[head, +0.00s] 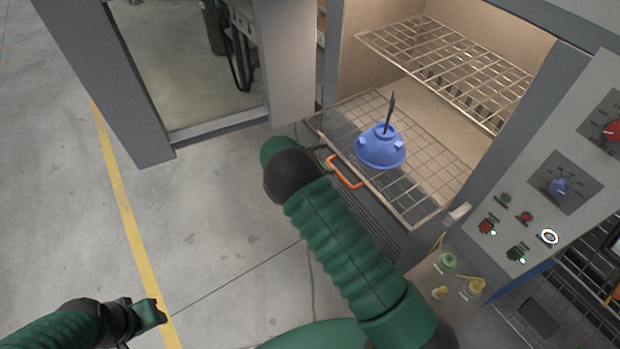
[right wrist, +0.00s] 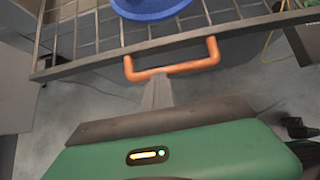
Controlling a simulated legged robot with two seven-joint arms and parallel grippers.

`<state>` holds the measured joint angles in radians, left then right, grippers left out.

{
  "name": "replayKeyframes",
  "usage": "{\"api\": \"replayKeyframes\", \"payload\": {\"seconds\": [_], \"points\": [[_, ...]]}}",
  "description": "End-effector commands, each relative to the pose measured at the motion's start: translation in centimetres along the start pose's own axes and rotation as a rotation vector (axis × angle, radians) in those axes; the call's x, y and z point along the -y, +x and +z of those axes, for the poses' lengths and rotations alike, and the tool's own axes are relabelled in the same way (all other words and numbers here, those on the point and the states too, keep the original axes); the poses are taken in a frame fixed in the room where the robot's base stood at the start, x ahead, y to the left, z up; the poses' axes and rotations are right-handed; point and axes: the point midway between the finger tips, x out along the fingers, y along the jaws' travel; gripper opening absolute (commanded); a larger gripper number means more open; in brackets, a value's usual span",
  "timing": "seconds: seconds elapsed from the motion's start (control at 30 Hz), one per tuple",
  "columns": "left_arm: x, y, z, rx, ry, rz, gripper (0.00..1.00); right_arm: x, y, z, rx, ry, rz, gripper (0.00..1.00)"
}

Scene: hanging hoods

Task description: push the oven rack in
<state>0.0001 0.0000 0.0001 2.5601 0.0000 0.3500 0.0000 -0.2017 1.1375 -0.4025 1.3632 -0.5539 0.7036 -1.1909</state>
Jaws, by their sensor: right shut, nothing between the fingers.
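The lower oven rack (head: 435,150) is a wire grid with an orange handle (head: 345,174) on its front bar. Its front part sticks out a little past the oven opening. A blue dome-shaped piece (head: 381,148) with a dark rod stands on the rack. In the right wrist view, the orange handle (right wrist: 172,68) is just ahead of my right gripper (right wrist: 158,82). The gripper is shut and empty, its tip at or very near the handle; contact is unclear. In the head view my right arm partly hides it. My left gripper (head: 150,312) is at the lower left, far from the rack; its jaw gap is unclear.
An upper wire rack (head: 440,65) sits inside the oven. The open door (head: 200,70) stands at the left. A control panel (head: 560,170) with knobs and buttons is at the right. The floor (head: 220,230) at the left is clear.

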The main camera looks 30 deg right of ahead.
Motion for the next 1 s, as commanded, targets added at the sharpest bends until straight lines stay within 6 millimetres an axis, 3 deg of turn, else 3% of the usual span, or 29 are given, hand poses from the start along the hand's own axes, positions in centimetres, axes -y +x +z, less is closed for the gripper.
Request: {"api": "replayKeyframes", "payload": {"seconds": [0.5, 0.73, 1.0], "points": [[0.0, 1.0, 0.2, 0.000, 0.000, 0.000, 0.36, 0.5, 9.2, 9.4, -0.004, 0.000, -0.011, 0.00], [0.0, 1.6, 0.4, 0.000, 0.000, 0.000, 0.36, 0.5, 11.5, 12.2, -0.006, -0.001, -0.008, 0.00], [0.0, 1.8, 0.4, 0.000, 0.000, 0.000, 0.36, 0.4, 12.3, 13.4, -0.003, -0.004, -0.009, 0.00]]}}
